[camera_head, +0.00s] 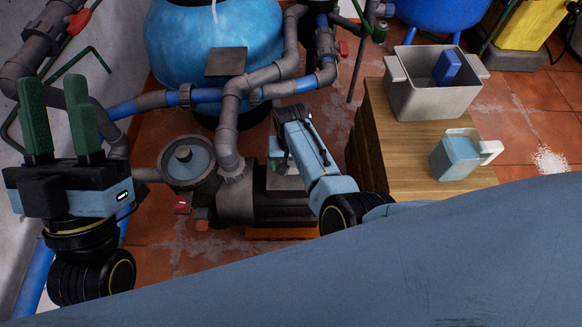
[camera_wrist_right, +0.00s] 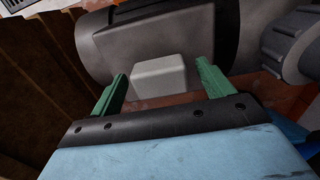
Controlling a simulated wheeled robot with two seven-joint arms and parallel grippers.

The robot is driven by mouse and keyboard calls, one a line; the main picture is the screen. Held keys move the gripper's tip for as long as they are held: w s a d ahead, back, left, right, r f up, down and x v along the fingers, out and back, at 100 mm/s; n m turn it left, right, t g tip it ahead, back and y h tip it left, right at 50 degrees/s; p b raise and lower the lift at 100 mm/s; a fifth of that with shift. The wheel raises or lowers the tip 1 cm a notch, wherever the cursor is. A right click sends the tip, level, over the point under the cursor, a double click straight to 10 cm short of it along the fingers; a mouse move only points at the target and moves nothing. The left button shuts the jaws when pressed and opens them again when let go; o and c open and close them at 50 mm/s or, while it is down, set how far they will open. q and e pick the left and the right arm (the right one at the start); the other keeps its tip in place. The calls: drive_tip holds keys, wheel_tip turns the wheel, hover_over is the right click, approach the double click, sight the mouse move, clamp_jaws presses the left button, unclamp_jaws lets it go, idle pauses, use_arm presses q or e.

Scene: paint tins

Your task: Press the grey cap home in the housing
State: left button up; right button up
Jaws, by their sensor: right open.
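I cannot tell whether this knob is the grey cap. My right gripper (camera_wrist_right: 161,70) is open near the pump's dark motor body. In the right wrist view its green fingers stand on either side of a light grey block (camera_wrist_right: 160,78), with gaps beside it. The head view shows this gripper largely hidden by its own arm. My left gripper (camera_head: 60,120) is open and empty, fingers up, left of the pump.
Grey and blue pipes (camera_head: 235,100) rise over the pump before a blue tank (camera_head: 180,45). A wooden cabinet (camera_head: 430,160) at right bears a grey bin (camera_head: 430,95) and a pale blue jug (camera_head: 455,157). Red floor tiles show between them.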

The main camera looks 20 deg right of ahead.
sight(291, 163)
drive_tip(key=c, duration=1.1)
use_arm(q)
drive_tip(key=shift+w, duration=0.1)
use_arm(e)
drive_tip(key=shift+r, duration=0.15)
